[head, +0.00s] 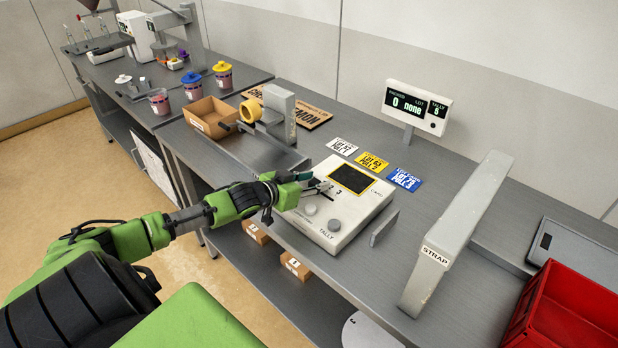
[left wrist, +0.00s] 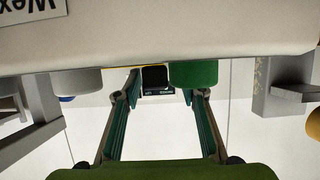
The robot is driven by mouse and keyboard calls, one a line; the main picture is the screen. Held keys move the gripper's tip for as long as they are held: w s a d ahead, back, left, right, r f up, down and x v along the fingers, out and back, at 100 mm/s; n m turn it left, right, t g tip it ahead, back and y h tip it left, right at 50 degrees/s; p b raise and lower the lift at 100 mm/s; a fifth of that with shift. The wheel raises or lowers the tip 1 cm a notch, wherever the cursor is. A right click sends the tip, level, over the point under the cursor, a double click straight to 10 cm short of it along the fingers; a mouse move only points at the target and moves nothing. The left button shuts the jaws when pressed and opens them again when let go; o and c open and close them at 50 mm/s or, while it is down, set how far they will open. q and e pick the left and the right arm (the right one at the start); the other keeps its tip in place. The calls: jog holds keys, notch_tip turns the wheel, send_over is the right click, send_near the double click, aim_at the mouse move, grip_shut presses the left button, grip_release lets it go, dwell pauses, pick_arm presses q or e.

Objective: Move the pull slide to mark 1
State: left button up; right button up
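The white tally device (head: 345,228) stands on the grey bench in the head view, with a yellow-edged dark panel (head: 351,178) and the marks 1, 2, 3 (head: 329,187). My left gripper (head: 303,178) is at the device's left edge, close to mark 1, and its fingers cover part of that area. In the left wrist view the gripper (left wrist: 162,95) is open, with its two teal fingers apart. A green knob (left wrist: 193,74) and a black block (left wrist: 155,79) show near the fingertips. I cannot tell which part is the pull slide, or whether a finger touches it. My right gripper is not in view.
Two round knobs (head: 334,225) sit on the device's front. Lot cards (head: 371,162) lie behind it. A grey strap arch (head: 455,235) and a red crate (head: 568,315) are to the right. A cardboard box (head: 211,116) and grey stand (head: 281,112) are to the left.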

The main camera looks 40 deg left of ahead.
pick_arm(q)
jog(key=v, duration=1)
jog(key=shift+s, duration=0.35)
jog(key=shift+s+a+r, duration=0.15)
jog(key=shift+s+r, duration=0.2)
jog(key=shift+s, duration=0.2)
jog(key=shift+f, duration=0.1)
